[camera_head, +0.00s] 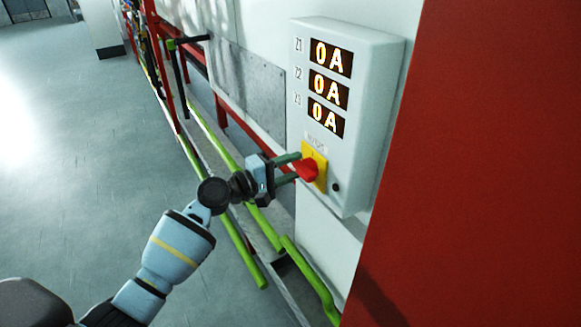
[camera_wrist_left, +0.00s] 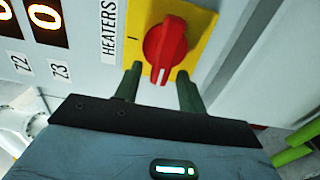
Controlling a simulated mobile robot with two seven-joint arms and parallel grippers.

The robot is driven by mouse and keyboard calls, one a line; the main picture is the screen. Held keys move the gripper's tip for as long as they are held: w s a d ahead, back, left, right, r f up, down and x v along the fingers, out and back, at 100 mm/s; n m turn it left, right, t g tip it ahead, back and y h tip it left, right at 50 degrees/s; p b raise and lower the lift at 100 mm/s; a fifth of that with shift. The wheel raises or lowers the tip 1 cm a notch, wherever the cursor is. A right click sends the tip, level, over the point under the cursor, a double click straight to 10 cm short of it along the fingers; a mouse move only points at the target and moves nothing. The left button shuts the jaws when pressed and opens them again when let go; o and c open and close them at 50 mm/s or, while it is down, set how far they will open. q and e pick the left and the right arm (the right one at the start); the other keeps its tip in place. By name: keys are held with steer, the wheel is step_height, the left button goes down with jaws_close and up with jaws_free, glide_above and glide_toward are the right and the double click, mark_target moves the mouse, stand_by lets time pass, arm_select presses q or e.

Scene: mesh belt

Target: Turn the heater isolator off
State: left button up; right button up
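The heater isolator is a red rotary knob (camera_head: 307,169) on a yellow plate (camera_head: 321,158), low on a grey box. In the left wrist view the red knob (camera_wrist_left: 165,52) has its white mark pointing down, towards my gripper. The "I" on the plate is to its left, so the mark is turned away from it. My left gripper (camera_head: 292,167) is open in front of the knob. In the left wrist view its two green fingers (camera_wrist_left: 158,72) stand either side of the knob's near end, with gaps visible. My right gripper is not in view.
The grey box (camera_head: 378,100) has three displays (camera_head: 330,90), each reading 0 A. A "HEATERS" label (camera_wrist_left: 109,32) is beside the plate. A red panel (camera_head: 480,170) stands close on the right. Green rails (camera_head: 240,245) run below the arm. Open floor (camera_head: 70,180) is at left.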

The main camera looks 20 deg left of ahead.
arm_select(q)
steer(key=v, duration=0.7)
steer(key=shift+s+a+b, duration=0.25)
steer(key=shift+s+b, duration=0.1)
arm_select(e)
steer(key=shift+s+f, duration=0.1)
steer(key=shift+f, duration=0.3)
arm_select(q)
steer(key=s+d+f+m+g+y+p, duration=0.3)
steer(key=s+f+m+y, duration=0.15)
steer(key=s+f, duration=1.15)
steer(key=s+d+f+m+g+y+p, duration=0.1)
steer(key=s+f+m, duration=0.3)
steer(key=s, duration=0.8)
steer(key=s+d+f+m+g+y+p, duration=0.1)
steer(key=s+f+m+y+p, duration=0.1)
steer(key=s, duration=1)
step_height(320, 180, down, 4)
steer(key=shift+s+d+r+m+y, duration=0.25)
steer(key=shift+s+m+y, duration=0.15)
steer(key=shift+m+y, duration=0.5)
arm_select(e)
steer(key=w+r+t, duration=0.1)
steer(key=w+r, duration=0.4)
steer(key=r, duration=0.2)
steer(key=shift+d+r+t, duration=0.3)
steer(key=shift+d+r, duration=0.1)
